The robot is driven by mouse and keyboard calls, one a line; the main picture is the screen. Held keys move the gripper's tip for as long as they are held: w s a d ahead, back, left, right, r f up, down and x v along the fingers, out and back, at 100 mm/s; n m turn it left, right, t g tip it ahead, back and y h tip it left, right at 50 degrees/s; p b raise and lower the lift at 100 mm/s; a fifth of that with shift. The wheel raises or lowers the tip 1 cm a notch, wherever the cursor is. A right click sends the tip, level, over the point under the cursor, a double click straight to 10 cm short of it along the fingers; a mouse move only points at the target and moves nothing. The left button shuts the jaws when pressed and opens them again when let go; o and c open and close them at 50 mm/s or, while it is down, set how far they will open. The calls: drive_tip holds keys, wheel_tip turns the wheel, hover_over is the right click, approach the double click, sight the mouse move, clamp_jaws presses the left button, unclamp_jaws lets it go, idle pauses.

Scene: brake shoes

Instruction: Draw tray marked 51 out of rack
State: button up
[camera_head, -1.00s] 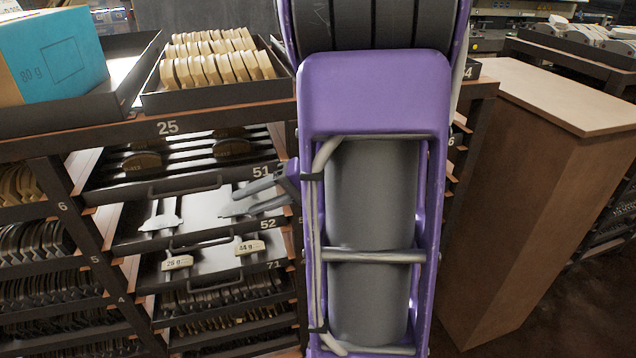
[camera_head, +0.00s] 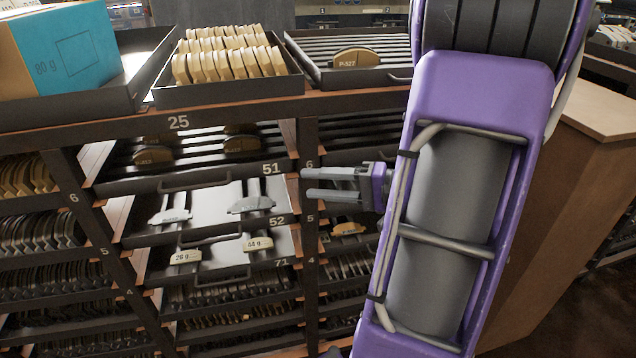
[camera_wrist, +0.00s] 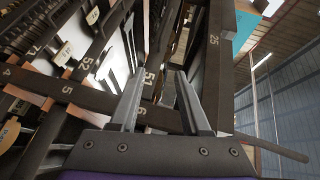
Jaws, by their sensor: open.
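The tray marked 51 (camera_head: 225,176) sits in the rack's middle column, with a dark front, a bar handle (camera_head: 195,182) and its number at the right end. Slotted rows with brown shoes (camera_head: 153,155) show behind its front. My gripper (camera_head: 306,183) is open and empty, pointing left, just right of the tray's front and before the rack post. In the wrist view, the number 51 (camera_wrist: 147,77) shows between the open fingers of my gripper (camera_wrist: 160,72). Depth between fingers and rack is unclear.
Below, tray 52 (camera_head: 205,242) stands out, with grey parts (camera_head: 252,203) visible above its front. Tray 71 (camera_head: 205,278) is under it. Open trays and a blue box (camera_head: 65,50) stand on top. A brown cabinet (camera_head: 540,220) stands behind my arm at right.

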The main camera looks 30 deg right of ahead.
drive_tip(key=shift+w+a, duration=0.1)
drive_tip(key=x, duration=1.7)
drive_tip(key=shift+w+r, duration=0.1)
clamp_jaws()
idle(0.9)
